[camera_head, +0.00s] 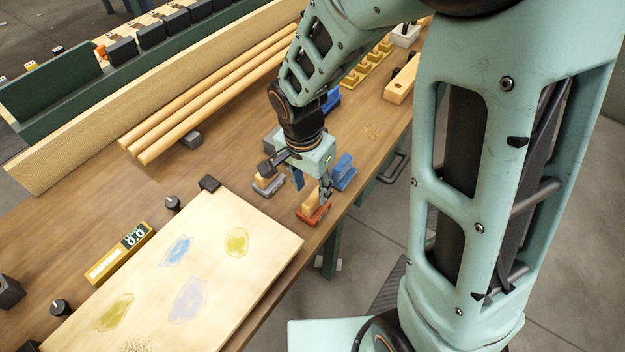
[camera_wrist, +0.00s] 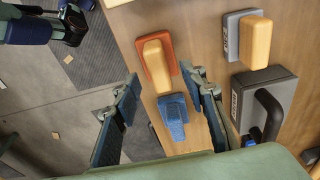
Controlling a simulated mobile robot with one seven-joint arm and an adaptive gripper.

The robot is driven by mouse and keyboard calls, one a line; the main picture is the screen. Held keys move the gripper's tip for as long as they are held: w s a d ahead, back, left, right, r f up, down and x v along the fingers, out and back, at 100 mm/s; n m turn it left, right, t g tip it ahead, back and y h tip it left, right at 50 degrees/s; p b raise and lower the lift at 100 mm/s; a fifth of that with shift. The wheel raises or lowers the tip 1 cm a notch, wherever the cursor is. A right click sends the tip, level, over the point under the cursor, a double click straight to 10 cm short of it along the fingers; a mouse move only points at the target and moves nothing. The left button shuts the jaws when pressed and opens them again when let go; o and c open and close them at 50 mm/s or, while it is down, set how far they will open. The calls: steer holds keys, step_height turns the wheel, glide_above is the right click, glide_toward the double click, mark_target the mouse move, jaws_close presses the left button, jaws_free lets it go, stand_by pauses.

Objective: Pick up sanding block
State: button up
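Several sanding blocks lie on the workbench. One has an orange-red base and a wooden grip (camera_head: 313,212); it also shows in the wrist view (camera_wrist: 157,65), just past the fingertips. A blue block (camera_head: 343,172) lies beside it and shows between the fingers in the wrist view (camera_wrist: 173,120). A grey-based block with a wooden grip (camera_head: 267,184) lies to the left and shows at upper right in the wrist view (camera_wrist: 255,42). My gripper (camera_head: 312,190) is open and empty above these blocks. It also shows in the wrist view (camera_wrist: 165,85). Fingertip contact cannot be told.
A grey tool with a black handle (camera_wrist: 262,103) lies near the blocks. A pale painted board (camera_head: 200,250) covers the bench's front. Wooden rods (camera_head: 210,105) lie behind. The bench edge is close to the orange-red block, with floor beyond.

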mark_target(313, 196)
steer(key=f, duration=0.4)
steer(key=shift+w+d+f, duration=0.15)
steer(key=shift+d+f, duration=0.15)
steer(key=shift+f, duration=0.1)
steer(key=shift+c, duration=0.2)
jaws_close()
